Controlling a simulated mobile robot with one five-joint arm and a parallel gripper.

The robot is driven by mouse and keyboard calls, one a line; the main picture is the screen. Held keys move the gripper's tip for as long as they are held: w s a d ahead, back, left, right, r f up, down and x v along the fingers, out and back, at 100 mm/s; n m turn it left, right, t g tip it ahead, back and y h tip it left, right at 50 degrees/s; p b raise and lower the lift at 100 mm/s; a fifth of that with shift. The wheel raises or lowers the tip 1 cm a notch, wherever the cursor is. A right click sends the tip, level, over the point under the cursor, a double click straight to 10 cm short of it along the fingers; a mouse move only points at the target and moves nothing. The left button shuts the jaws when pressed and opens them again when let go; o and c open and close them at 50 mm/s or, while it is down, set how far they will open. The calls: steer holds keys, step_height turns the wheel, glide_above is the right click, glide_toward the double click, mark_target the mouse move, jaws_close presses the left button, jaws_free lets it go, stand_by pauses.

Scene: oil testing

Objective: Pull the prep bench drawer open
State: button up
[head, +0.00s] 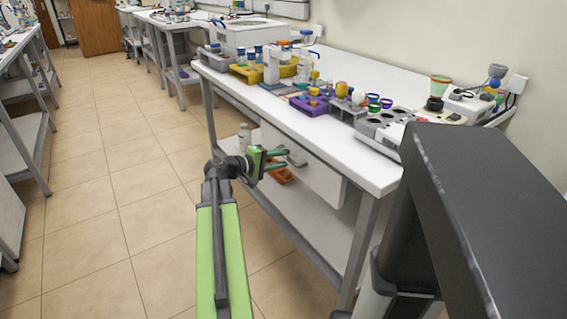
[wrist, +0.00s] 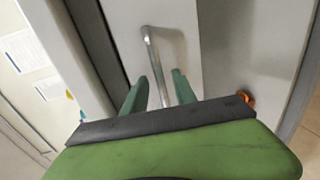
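The prep bench drawer (head: 322,181) is a white front under the bench top, and it looks shut. In the wrist view its pale front (wrist: 183,45) carries a slim metal bar handle (wrist: 151,55). In the head view the handle (head: 296,157) shows just beyond my fingertips. My gripper (head: 282,158) is at the drawer front with its two green fingers apart. In the wrist view the fingers of my gripper (wrist: 160,84) stand on either side of the handle's lower end. I cannot tell how far the handle reaches between them. Nothing is gripped.
The white bench (head: 352,157) holds racks, bottles and instruments. A lower shelf (head: 310,222) carries an orange bin (head: 281,176) and a white bottle (head: 244,137). The bench leg (head: 358,250) stands right of the drawer. The tiled floor (head: 115,215) at left is clear.

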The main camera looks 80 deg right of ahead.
steer(key=shift+s+d+f, duration=0.1)
steer(key=shift+s+d, duration=0.25)
steer(key=shift+c, duration=0.4)
jaws_close()
stand_by(0.8)
